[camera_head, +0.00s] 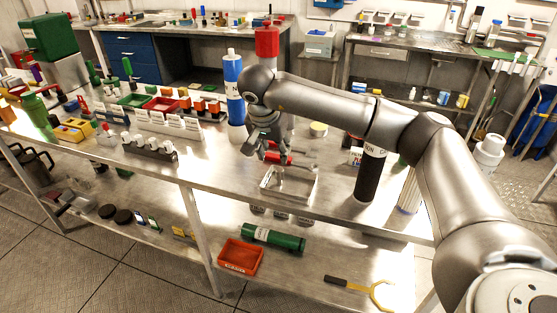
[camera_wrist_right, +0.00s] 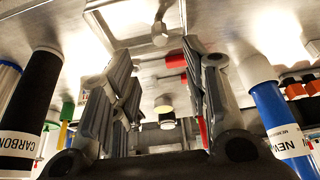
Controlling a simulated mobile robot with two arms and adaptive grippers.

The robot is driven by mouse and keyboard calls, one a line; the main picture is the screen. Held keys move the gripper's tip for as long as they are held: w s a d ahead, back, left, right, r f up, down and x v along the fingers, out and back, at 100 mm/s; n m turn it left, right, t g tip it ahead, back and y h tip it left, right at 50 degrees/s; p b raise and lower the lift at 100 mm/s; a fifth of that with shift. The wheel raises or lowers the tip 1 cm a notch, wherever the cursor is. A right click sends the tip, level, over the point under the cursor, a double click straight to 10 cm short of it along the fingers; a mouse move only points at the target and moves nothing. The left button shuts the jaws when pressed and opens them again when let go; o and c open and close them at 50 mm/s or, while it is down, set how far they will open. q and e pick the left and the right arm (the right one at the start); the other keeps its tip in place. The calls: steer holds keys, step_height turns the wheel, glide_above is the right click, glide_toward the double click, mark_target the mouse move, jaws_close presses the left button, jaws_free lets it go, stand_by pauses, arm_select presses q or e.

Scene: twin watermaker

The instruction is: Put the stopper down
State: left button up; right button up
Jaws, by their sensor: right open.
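My right gripper (camera_head: 263,152) is over the workbench, pointing down beside a shallow metal tray (camera_head: 287,198). In the right wrist view the gripper (camera_wrist_right: 155,52) has its two fingers wide apart, with nothing held between them. A small pale round piece (camera_wrist_right: 160,36) shows just beyond the fingertips, by the edge of the tray (camera_wrist_right: 92,32); it may be the stopper, but I cannot tell for sure. A red piece (camera_head: 279,158) lies close to the fingertips, partly hidden by them. My left gripper is not in view.
A black carbon cylinder (camera_head: 370,175) stands right of the tray. A blue cylinder (camera_head: 233,75) and a red one (camera_head: 267,42) stand behind the gripper. A rack with white-topped items (camera_head: 150,149) is to the left. Bare bench top (camera_head: 222,165) lies between rack and tray.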

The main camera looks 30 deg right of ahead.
steer(key=shift+s+a+r, duration=0.1)
steer(key=shift+r, duration=0.2)
